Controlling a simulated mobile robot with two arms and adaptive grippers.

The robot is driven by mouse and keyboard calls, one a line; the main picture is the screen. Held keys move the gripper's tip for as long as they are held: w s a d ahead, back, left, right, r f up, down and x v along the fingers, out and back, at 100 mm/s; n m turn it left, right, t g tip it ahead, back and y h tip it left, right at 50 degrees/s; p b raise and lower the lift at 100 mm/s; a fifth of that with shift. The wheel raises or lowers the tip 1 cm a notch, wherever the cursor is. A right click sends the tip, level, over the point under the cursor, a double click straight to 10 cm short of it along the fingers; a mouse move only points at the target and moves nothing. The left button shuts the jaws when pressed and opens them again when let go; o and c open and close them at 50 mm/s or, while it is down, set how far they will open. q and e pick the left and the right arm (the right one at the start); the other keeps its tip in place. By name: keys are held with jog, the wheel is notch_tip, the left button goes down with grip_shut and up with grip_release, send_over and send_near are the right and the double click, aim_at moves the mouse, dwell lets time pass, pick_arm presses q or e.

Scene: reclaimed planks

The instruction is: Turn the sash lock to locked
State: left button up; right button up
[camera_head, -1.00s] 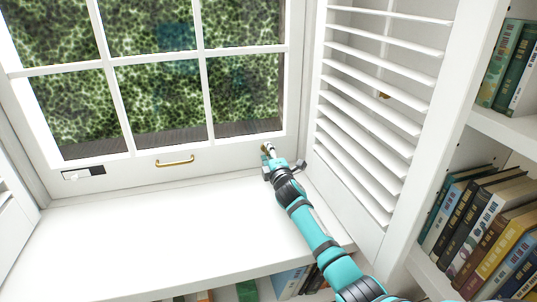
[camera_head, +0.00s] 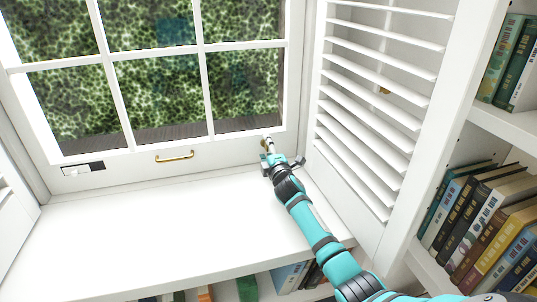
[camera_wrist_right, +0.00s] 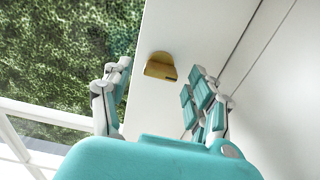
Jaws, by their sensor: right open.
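The sash lock, a small brass piece (camera_head: 264,146), sits on the white bottom rail of the window at the right end in the head view, partly hidden by my gripper. It shows clearly in the right wrist view (camera_wrist_right: 161,66) as a rounded brass tab on the white rail. My right gripper (camera_head: 270,148) is at the lock. In the right wrist view the right gripper (camera_wrist_right: 157,76) is open, with one finger on each side of the brass tab and visible gaps. Whether the tab is touched at depth cannot be told. My left gripper is out of view.
A brass pull handle (camera_head: 175,157) and a dark plate with a white piece (camera_head: 83,169) are on the same rail. A louvred shutter (camera_head: 375,110) stands close on the right. The white sill (camera_head: 170,225) is clear. Bookshelves are at right and below.

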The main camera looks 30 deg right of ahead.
jog(key=v, duration=1.2)
jog(key=shift+a, duration=0.2)
